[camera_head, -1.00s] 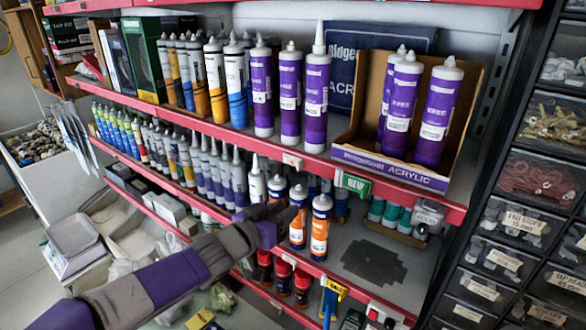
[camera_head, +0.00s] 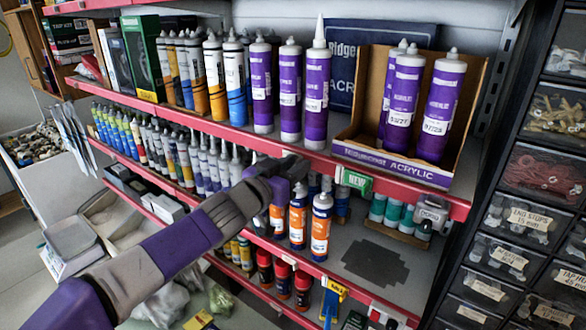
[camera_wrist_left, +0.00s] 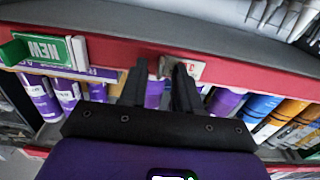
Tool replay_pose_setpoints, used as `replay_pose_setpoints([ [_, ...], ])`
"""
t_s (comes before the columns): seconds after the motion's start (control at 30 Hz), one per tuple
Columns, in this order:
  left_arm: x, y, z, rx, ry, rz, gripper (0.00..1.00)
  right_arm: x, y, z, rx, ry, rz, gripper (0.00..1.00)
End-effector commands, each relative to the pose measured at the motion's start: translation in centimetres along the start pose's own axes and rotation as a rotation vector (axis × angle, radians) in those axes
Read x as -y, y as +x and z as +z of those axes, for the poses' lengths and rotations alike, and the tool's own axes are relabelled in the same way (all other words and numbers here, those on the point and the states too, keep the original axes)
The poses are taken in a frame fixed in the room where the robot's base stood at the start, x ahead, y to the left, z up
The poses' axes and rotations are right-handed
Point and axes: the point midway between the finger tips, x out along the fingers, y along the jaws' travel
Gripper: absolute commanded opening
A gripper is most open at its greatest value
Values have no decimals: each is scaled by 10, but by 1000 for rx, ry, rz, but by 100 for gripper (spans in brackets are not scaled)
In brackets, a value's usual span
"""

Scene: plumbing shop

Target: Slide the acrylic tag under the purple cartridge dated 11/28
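Purple cartridges stand on the upper shelf: three in a row (camera_head: 290,92) and several in the brown ACRYLIC box (camera_head: 410,176). Their labels are too small for me to read the dates surely. My left gripper (camera_head: 293,166) is at the red front rail, below the row of three. In the left wrist view its two dark fingers (camera_wrist_left: 160,72) are apart, with a gap between the tips. A small pale tag (camera_wrist_left: 195,69) sits on the rail there, partly behind one finger. In the head view the gripper hides it. My right gripper is not in view.
A green NEW sign (camera_head: 356,182) stands out from the rail just right of the gripper. Orange-labelled cartridges (camera_head: 321,228) stand on the shelf below, close under my left gripper. A drawer rack (camera_head: 520,215) stands at the right.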

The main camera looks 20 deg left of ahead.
Motion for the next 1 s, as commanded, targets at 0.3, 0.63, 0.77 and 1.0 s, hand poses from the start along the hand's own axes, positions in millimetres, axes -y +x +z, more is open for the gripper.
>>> replay_pose_setpoints([
  [0.3, 0, 0, 0, 0, 0, 0, 14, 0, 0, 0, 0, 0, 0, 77],
  [0.63, 0, 0, 0, 0, 0, 0, 0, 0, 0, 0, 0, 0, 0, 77],
  [0.77, 0, 0, 0, 0, 0, 0, 0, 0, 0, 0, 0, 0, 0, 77],
  [1.0, 0, 0, 0, 0, 0, 0, 0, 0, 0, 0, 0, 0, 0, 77],
])
